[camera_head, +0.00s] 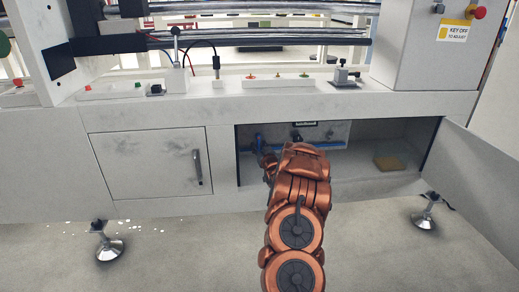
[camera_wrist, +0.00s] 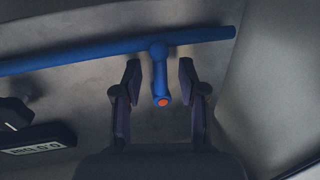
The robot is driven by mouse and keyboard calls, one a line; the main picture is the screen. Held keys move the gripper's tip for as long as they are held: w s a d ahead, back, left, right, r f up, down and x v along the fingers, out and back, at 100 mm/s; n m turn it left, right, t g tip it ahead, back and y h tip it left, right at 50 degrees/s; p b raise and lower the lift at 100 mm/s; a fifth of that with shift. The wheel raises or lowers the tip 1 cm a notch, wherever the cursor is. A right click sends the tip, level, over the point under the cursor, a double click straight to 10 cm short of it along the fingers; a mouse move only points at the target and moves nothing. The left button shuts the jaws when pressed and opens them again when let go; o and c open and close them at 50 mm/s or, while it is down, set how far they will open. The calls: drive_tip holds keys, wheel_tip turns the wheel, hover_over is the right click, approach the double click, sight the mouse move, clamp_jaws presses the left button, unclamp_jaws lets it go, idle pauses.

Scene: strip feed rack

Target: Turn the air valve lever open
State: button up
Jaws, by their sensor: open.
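The air valve lever (camera_wrist: 159,76) is a short blue handle with an orange tip, joined to a blue pipe (camera_wrist: 90,56) in the wrist view. The lever points down in that view, at an angle across the pipe. My gripper (camera_wrist: 160,78) is open, with one dark finger on each side of the lever. I cannot tell whether either finger touches it. In the head view my copper-coloured arm reaches into the open lower cabinet (camera_head: 378,178). It hides the lever and most of my gripper there; part of the blue pipe (camera_head: 259,143) shows beside it.
A yellowish block (camera_head: 390,163) lies inside the cabinet at right. The right cabinet door (camera_head: 478,165) stands open; the left door (camera_head: 150,163) is shut. Machine feet stand on both sides.

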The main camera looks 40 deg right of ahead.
sight(266, 135)
drive_tip(key=shift+c, duration=0.3)
clamp_jaws()
drive_tip(key=shift+d+r+p, duration=0.1)
drive_tip(key=shift+p, duration=0.25)
drive_tip(key=n+g+p, duration=0.1)
drive_tip(key=n+p, duration=0.2)
drive_tip(key=s+d+r+n+p, duration=0.1)
drive_tip(key=n+p, duration=0.3)
drive_tip(key=d+r+n+g+p, duration=0.1)
drive_tip(key=n+p, duration=0.2)
drive_tip(key=n, duration=0.1)
drive_tip(key=shift+s+d+r+g+h+p, duration=0.15)
drive_tip(key=shift+s+g+h+p, duration=0.15)
drive_tip(key=shift+s, duration=0.1)
drive_tip(key=n+p, duration=0.1)
drive_tip(key=n, duration=0.1)
drive_tip(key=r+n+g+h, duration=0.1)
drive_tip(key=n, duration=0.1)
drive_tip(key=shift+d+r+n+p, duration=0.1)
drive_tip(key=shift+r+n+p, duration=0.05)
drive_tip(key=shift+n+p, duration=0.25)
idle(0.3)
